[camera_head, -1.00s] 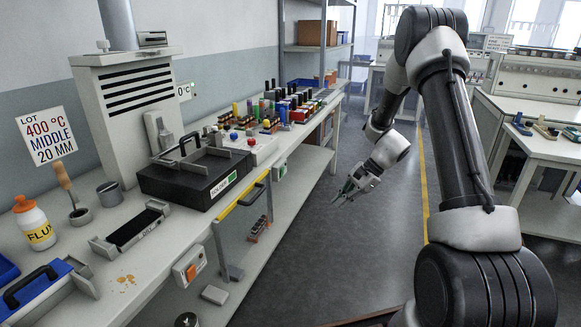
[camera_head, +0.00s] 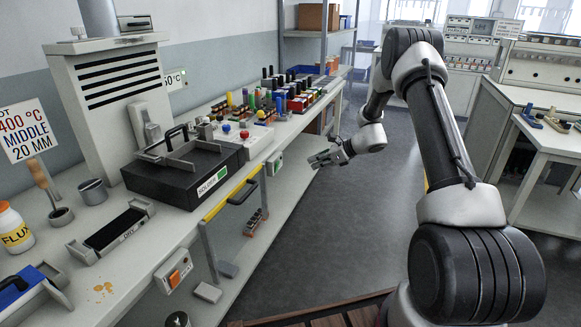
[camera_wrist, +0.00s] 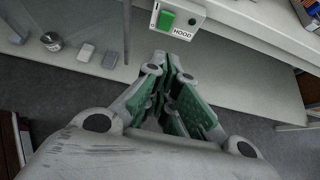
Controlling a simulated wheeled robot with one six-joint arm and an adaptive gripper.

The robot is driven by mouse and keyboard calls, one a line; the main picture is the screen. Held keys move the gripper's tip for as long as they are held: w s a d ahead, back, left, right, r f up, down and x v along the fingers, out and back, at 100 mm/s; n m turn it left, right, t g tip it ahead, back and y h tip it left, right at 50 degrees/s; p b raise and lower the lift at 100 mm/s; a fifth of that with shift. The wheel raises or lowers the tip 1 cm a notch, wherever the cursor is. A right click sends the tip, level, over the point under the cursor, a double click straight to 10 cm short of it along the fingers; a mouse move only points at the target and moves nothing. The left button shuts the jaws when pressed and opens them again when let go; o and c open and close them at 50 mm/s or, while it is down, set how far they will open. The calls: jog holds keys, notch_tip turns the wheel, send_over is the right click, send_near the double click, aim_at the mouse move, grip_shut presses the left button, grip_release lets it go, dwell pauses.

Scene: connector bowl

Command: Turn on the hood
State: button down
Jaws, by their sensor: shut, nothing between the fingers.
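The hood (camera_head: 112,85) is a tall pale unit with dark slats at the back left of the bench. A small box labelled HOOD (camera_wrist: 190,20) with a green rocker (camera_wrist: 166,20) and a small dark knob shows at the top of the wrist view. A matching small box with green on it (camera_head: 274,163) hangs under the bench's front edge in the head view. My gripper (camera_head: 318,159) is shut and empty, out over the aisle to the right of that box and apart from it. In the wrist view my gripper (camera_wrist: 170,65) has its tips just below the HOOD box.
A second box with an orange switch (camera_head: 177,273) hangs nearer on the bench front. A yellow bar with a black handle (camera_head: 232,193) lies between the two boxes. The solder pot (camera_head: 180,180) stands on the bench. The grey aisle floor (camera_head: 320,235) is clear.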

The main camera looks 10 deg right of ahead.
aim_at(277, 169)
jog(key=shift+w+a+r+x, duration=0.15)
jog(key=shift+a+r+x, duration=0.2)
jog(key=shift+x, duration=1.8)
jog(key=shift+w+a+r+x, duration=0.15)
jog(key=shift+r+x, duration=0.3)
jog(key=shift+x, duration=1.65)
jog(key=shift+w+a+r+x, duration=0.2)
jog(key=shift+r+x, duration=0.2)
jog(key=shift+x, duration=1.75)
jog(key=shift+s+a, duration=0.1)
jog(key=shift+w+a+r+g+h, duration=0.25)
jog(key=shift+a+g+h, duration=0.15)
jog(key=shift+h, duration=0.1)
jog(key=shift+s+d+f, duration=0.1)
jog(key=shift+d, duration=0.15)
jog(key=shift+a, duration=0.1)
jog(key=shift+r, duration=0.85)
